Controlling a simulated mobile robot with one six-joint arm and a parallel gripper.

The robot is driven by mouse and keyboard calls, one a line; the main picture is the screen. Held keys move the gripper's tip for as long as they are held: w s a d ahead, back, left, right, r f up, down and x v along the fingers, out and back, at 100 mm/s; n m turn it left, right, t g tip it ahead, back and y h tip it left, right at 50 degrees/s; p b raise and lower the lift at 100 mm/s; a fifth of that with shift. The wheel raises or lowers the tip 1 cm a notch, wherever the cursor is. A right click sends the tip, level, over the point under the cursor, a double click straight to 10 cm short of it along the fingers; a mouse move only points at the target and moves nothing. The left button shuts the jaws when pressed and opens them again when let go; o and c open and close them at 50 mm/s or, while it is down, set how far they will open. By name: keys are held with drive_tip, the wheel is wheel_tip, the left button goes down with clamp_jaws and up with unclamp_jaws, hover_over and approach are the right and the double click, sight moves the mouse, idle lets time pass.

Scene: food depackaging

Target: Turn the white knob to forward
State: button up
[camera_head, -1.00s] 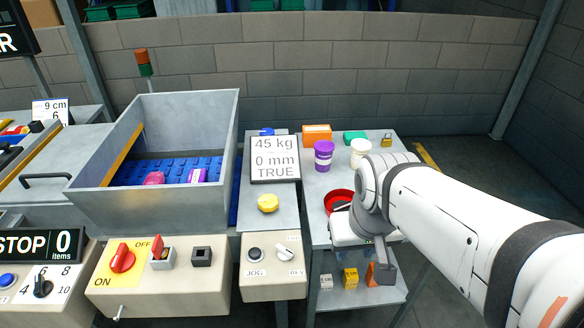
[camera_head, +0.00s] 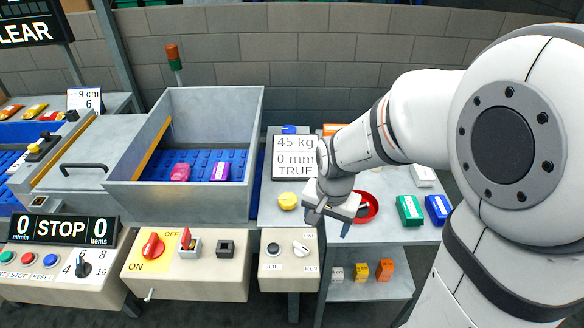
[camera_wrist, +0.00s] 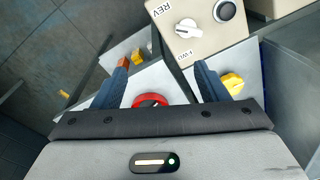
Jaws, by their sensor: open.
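The white knob (camera_head: 300,247) sits on the front face of a beige control box (camera_head: 277,273), right of a black JOG button (camera_head: 273,248). In the wrist view the white knob (camera_wrist: 187,28) lies beyond the fingertips, between the REV and FWD labels. Which label it points to is not clear. My gripper (camera_head: 330,220) is above and to the right of the box, over the grey table's front edge. In the wrist view my gripper (camera_wrist: 163,72) is open, with nothing between its fingers and apart from the knob.
A red ring-shaped item (camera_head: 368,207) lies beside my gripper. Green (camera_head: 409,210) and blue (camera_head: 437,209) boxes are further right. A red switch (camera_head: 153,246) is on the panel at left.

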sight(300, 247)
drive_tip(key=a+f+m+p, duration=0.1)
drive_tip(key=w+a+f+m+p, duration=0.1)
drive_tip(key=a, duration=0.1)
drive_tip(key=w+a+f+g, duration=0.1)
drive_tip(key=a+f, duration=0.1)
drive_tip(key=shift+w+m+p, duration=0.2)
drive_tip(key=shift+m+p, duration=0.2)
drive_tip(key=shift+a+f, duration=0.2)
drive_tip(key=shift+f, duration=0.05)
drive_tip(key=shift+f+p, duration=0.55)
drive_tip(key=shift+f, duration=3.35)
